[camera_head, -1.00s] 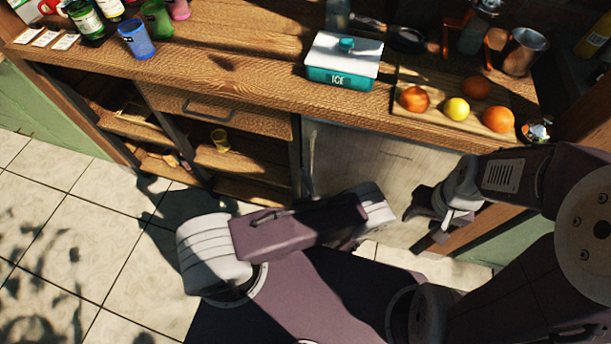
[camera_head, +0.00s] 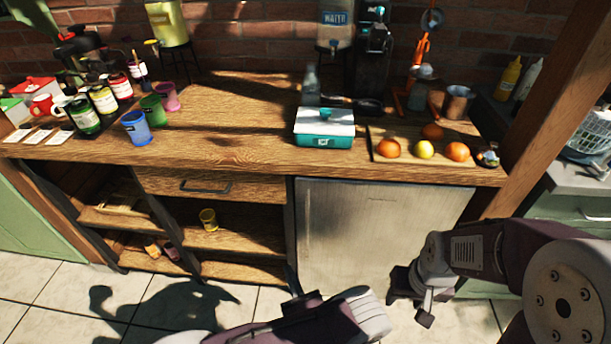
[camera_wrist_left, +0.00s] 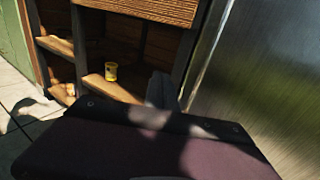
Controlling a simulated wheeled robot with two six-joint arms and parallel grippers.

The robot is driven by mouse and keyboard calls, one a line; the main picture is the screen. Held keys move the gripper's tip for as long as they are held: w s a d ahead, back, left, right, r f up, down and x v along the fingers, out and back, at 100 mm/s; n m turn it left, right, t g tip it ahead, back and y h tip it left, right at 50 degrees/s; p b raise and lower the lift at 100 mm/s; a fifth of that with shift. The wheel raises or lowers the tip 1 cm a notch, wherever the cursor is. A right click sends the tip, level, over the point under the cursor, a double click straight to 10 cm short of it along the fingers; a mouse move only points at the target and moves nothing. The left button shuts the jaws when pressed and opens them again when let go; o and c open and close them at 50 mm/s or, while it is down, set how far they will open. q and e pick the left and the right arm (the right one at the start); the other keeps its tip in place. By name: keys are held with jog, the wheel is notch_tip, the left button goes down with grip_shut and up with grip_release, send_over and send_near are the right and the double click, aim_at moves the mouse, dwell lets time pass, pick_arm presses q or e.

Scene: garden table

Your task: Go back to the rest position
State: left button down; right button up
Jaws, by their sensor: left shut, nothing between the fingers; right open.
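My left arm is folded low at the bottom of the head view. Its gripper is mostly hidden behind my own arm; a grey finger part of the left gripper (camera_wrist_left: 163,92) shows in the left wrist view, shut with nothing held. My right gripper (camera_head: 408,308) is open and empty in the head view, pointing down in front of the metal cabinet door (camera_head: 375,235), below the counter top. Neither gripper appears to touch anything.
The wooden counter (camera_head: 235,145) carries a teal ice box (camera_head: 323,140), a board with oranges and a lemon (camera_head: 424,149), a blue cup (camera_head: 136,127) and several jars. A yellow cup (camera_head: 208,219) stands on a shelf below. The tiled floor in front is clear.

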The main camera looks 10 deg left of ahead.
pick_arm(q)
jog(key=shift+a, duration=0.1)
jog(key=w+a+r+n+g+y, duration=0.35)
jog(key=w+a+r+n, duration=0.2)
jog(key=r+n, duration=0.2)
jog(key=s+a+r+n+g+y, duration=0.2)
jog(key=a+r+n+g+y, duration=0.2)
jog(key=a+r+n+g, duration=0.4)
jog(key=s+a+r+n+g+h, duration=0.1)
jog(key=s+a+n+g+h, duration=0.25)
jog(key=s, duration=0.35)
jog(key=s+a+r+n+g+h, duration=0.2)
jog(key=s+a+n+g+h, duration=0.15)
jog(key=s+n, duration=0.2)
jog(key=s+d+f+n+t+h, duration=0.1)
jog(key=s+d+f+n+h, duration=0.15)
jog(key=d+h, duration=0.3)
jog(key=s+d+f+n+t+h, duration=0.1)
jog(key=d+f+n+t+h, duration=0.1)
jog(key=d+n+h, duration=0.35)
notch_tip(320, 180, up, 15)
jog(key=w+d+m+y+p, duration=0.1)
jog(key=w+d+m+p, duration=0.1)
jog(key=p, duration=1.2)
jog(key=shift+w+d+f+t, duration=0.2)
jog(key=shift+w+t, duration=0.15)
jog(key=shift+t, duration=0.1)
